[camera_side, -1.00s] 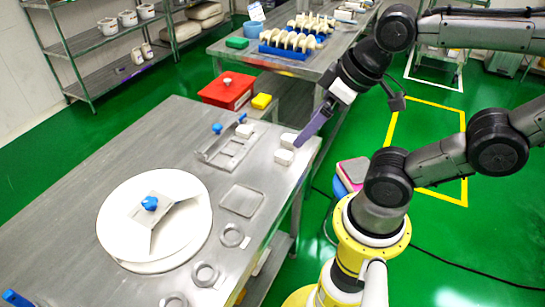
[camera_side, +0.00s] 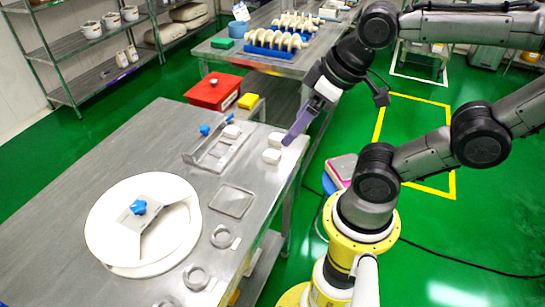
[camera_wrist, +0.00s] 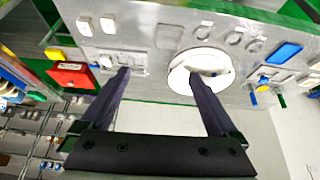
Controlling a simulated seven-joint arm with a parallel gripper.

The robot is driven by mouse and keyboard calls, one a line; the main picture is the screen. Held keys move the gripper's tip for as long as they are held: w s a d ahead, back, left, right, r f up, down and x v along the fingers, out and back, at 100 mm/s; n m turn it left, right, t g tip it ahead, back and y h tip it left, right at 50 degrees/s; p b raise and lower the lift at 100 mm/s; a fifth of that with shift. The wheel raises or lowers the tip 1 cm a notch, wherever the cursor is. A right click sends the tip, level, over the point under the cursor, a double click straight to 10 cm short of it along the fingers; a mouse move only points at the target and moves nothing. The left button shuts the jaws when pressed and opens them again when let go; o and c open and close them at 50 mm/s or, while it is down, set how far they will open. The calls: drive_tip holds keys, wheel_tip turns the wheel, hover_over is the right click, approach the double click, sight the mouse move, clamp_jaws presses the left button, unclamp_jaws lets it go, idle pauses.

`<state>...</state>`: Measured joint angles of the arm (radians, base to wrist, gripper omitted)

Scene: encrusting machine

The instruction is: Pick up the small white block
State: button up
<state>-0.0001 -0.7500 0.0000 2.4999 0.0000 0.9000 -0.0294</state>
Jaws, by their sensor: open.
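Two small white blocks lie side by side near the far right corner of the steel table: a nearer block (camera_side: 271,157) and a farther block (camera_side: 276,139). In the wrist view they show at the upper left, as a left block (camera_wrist: 84,27) and a right block (camera_wrist: 108,25). A third white block (camera_side: 231,131) sits at the end of a metal slide fixture (camera_side: 215,150). My gripper (camera_side: 288,140) points down beside the pair, its purple fingers partly covering that spot. In the wrist view my gripper (camera_wrist: 160,75) is open, with nothing between its fingers.
A round white plate (camera_side: 120,232) with a metal piece and blue knob stands at the table's left. A square tray (camera_side: 234,201) and metal rings (camera_side: 222,237) lie nearer the right edge. A red box (camera_side: 213,92) and yellow block (camera_side: 248,101) are behind the table.

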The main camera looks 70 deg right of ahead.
drive_tip(key=n, duration=0.3)
drive_tip(key=n+g, duration=0.6)
drive_tip(key=n, duration=0.8)
hover_over(272, 153)
wheel_tip(272, 153, down, 11)
drive_tip(key=f, duration=0.8)
drive_tip(key=shift+s+d+f, duration=0.1)
drive_tip(key=shift+d+f, duration=0.05)
drive_tip(key=shift+d, duration=0.15)
drive_tip(key=shift+a+f, duration=0.15)
drive_tip(key=shift+f, duration=1.2)
drive_tip(key=shift+a+f, duration=0.15)
drive_tip(key=shift+f, duration=1.2)
drive_tip(key=c, duration=1.5)
